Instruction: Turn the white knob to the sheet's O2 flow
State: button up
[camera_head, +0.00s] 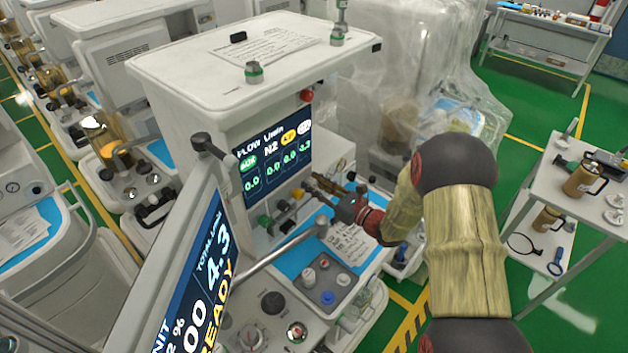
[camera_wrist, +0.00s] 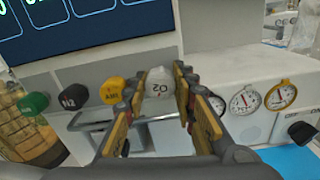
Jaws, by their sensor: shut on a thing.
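The white knob marked O2 (camera_wrist: 160,84) sits on the front panel under the screen, at the right end of a row of coloured knobs. My gripper (camera_wrist: 156,92) is shut on it, one finger on each side. In the head view my gripper (camera_head: 312,185) reaches in from the right and hides the knob. The flow screen (camera_head: 272,155) shows 0.0 in the left columns and what looks like 4.3 in the rightmost. The tilted screen (camera_head: 200,275) reads total 4.3 and READY. Printed sheets lie on the cart top (camera_head: 262,46) and work surface (camera_head: 347,242); their text is too small to read.
Green (camera_wrist: 32,104), black N2 (camera_wrist: 73,97) and yellow (camera_wrist: 112,91) knobs stand left of the white one. Gauges (camera_wrist: 244,100) are to the right. A metal bar (camera_head: 275,250) crosses in front of the panel. A side table (camera_head: 590,185) stands right.

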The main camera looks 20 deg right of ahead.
jog(key=shift+m, duration=0.3)
jog(key=o, duration=0.9)
jog(key=v, duration=1.2)
